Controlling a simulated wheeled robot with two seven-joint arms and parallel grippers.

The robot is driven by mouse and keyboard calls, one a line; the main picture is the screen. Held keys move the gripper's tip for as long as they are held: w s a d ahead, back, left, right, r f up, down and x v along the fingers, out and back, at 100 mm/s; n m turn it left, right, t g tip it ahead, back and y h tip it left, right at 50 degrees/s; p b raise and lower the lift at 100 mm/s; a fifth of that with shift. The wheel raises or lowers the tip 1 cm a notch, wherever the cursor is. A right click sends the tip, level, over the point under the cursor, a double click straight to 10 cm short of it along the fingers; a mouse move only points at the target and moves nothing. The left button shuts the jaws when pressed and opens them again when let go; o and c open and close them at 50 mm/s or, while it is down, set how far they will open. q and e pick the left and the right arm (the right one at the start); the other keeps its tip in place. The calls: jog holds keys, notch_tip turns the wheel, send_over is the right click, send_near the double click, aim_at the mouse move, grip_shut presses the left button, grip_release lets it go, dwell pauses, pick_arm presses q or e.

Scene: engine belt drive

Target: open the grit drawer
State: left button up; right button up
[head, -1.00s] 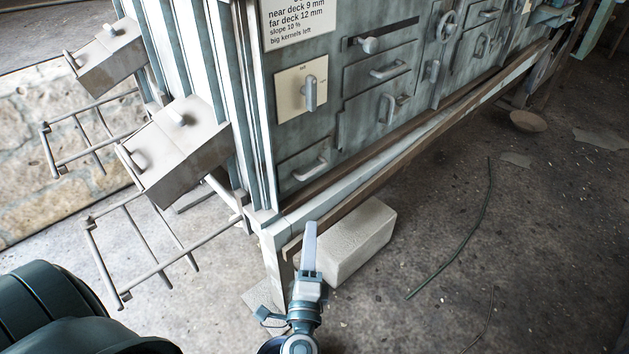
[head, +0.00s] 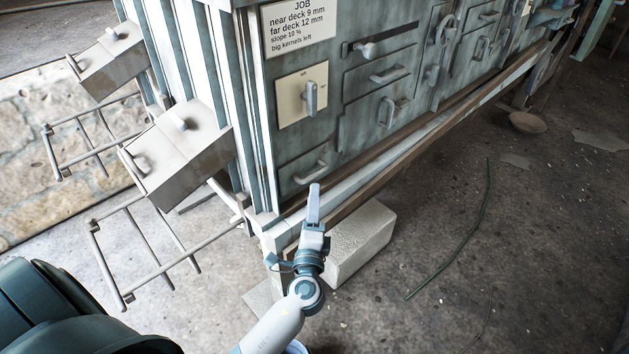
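The machine's grey-green front panel carries several drawer-like fronts with light handles, and none has a readable grit label. A low front (head: 290,181) at the near left corner has a bar handle (head: 311,173) and looks flush. Another front (head: 366,80) with a handle is higher up, and one below it (head: 366,121) also has a handle. My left gripper (head: 314,197) points up just below the low front's handle, near the machine's lower rail, and appears apart from the handle. Its fingers overlap in this view, so its opening is hidden. My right gripper is out of view.
A wooden rail (head: 420,143) runs along the machine's lower front edge. A pale block (head: 360,240) lies on the floor behind my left wrist. Metal boxes (head: 175,155) and rod frames (head: 140,232) stick out at left. The floor at right is mostly open, with a thin cable (head: 470,235).

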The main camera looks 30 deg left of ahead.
pick_arm(q)
jog(key=shift+x, duration=2.85)
grip_shut()
